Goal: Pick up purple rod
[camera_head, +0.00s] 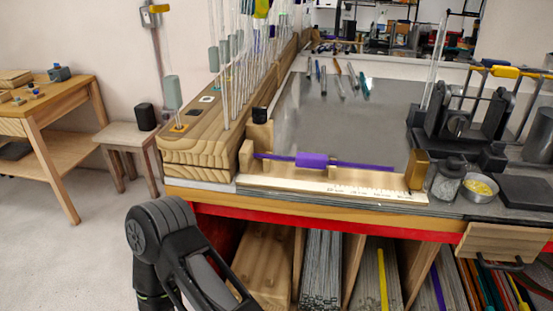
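A thin purple rod (372,166) lies roughly level along the front of the workbench, above a pale wooden ruler board. A thicker purple sleeve or block (313,160) sits around its middle-left part. Its left part reaches a wooden upright, and its right end stops short of a brass-coloured block (417,170). Another purple rod (439,288) stands among the stock in the shelf below. A black arm part of mine shows at the bottom left, in front of the bench and well below the rod. Neither gripper can be seen.
A wooden rack (195,155) with tall upright glass rods stands along the bench's left side. A black clamp fixture (460,125), a glass jar (447,180) and a metal bowl (481,188) stand to the right. The grey bench top (350,120) behind the rod is mostly clear.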

